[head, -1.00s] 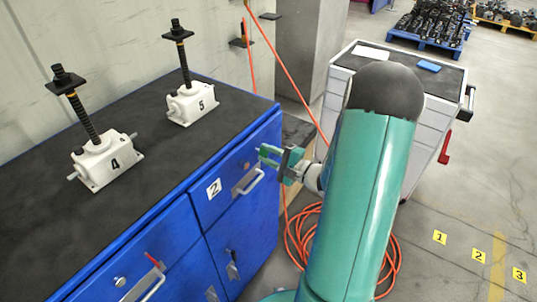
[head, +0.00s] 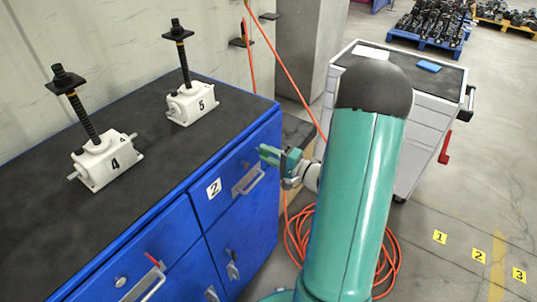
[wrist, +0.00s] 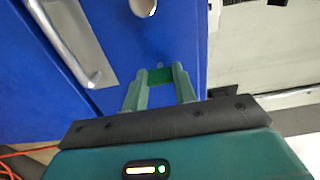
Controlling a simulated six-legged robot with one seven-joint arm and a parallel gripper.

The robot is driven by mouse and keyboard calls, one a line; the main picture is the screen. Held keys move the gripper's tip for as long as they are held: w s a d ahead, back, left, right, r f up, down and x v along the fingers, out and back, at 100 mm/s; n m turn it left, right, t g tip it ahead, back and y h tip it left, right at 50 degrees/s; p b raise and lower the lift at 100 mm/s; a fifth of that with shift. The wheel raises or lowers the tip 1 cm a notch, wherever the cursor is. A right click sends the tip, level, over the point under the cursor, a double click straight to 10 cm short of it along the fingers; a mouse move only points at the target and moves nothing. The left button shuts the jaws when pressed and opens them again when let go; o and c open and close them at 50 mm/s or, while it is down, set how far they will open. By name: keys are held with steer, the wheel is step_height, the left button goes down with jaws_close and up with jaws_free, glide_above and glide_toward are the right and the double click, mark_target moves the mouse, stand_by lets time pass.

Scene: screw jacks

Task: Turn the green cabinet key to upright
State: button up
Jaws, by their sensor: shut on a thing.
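The green key (wrist: 160,75) sits at the blue cabinet's front, seen in the wrist view between my fingertips. A small bit of metal shows just beyond it. My gripper (wrist: 161,80) is shut on the key, one finger on each side. In the head view my gripper (head: 272,156) is at the right end of the cabinet front, beside the drawer marked 2, and the key is hidden there. The blue cabinet (head: 262,215) has a silver drawer handle (wrist: 70,45) left of the key in the wrist view. The key's exact angle is hard to tell.
Two white screw jacks, 4 (head: 106,162) and 5 (head: 190,103), stand on the cabinet's dark top. A red key (head: 153,259) shows on the front-left drawer. A coiled orange hose (head: 300,240) lies on the floor. A white tool trolley (head: 415,120) stands behind my arm.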

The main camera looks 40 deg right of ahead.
steer(key=o, duration=1)
steer(key=shift+c, duration=0.2)
steer(key=v, duration=1.4)
steer(key=shift+w+a, duration=0.1)
